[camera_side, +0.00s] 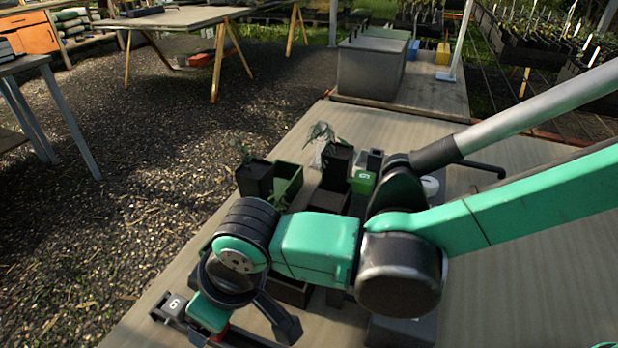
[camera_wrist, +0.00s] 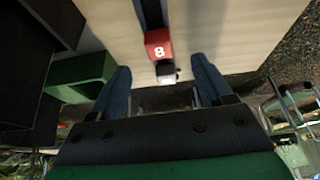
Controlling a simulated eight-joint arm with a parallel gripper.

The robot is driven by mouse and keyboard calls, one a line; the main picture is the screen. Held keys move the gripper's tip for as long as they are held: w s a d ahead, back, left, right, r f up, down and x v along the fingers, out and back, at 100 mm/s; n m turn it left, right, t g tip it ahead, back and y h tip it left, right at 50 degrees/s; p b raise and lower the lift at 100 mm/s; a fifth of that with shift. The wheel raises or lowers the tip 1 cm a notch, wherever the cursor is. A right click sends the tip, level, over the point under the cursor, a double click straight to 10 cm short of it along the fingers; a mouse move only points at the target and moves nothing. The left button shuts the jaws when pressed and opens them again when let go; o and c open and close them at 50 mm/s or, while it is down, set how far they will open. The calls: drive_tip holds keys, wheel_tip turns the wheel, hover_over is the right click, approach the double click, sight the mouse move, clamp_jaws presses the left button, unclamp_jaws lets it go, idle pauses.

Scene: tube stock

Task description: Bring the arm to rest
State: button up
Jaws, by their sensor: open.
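My gripper (camera_wrist: 160,64) shows in the wrist view as two blue-grey fingers spread apart, with no object clamped between them. A red block marked 8 (camera_wrist: 158,44), with a small black and white piece at its end, appears between and beyond the fingers. I cannot tell its distance from them. In the side view my gripper is low at the bottom left, over the near-left edge of the wooden table (camera_side: 520,290). A dark piece marked 6 (camera_side: 173,304) is beside it. My arm hides part of the table.
Black pots with seedlings (camera_side: 254,180), a green pot (camera_side: 288,180) and a green numbered block (camera_side: 363,183) stand behind my wrist. A large grey bin (camera_side: 372,72) is farther back. The table's right side is mostly clear beneath my arm. Gravel lies left of the table.

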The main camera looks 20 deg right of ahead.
drive_tip(key=shift+d+r, duration=0.1)
drive_tip(key=shift+r, duration=0.3)
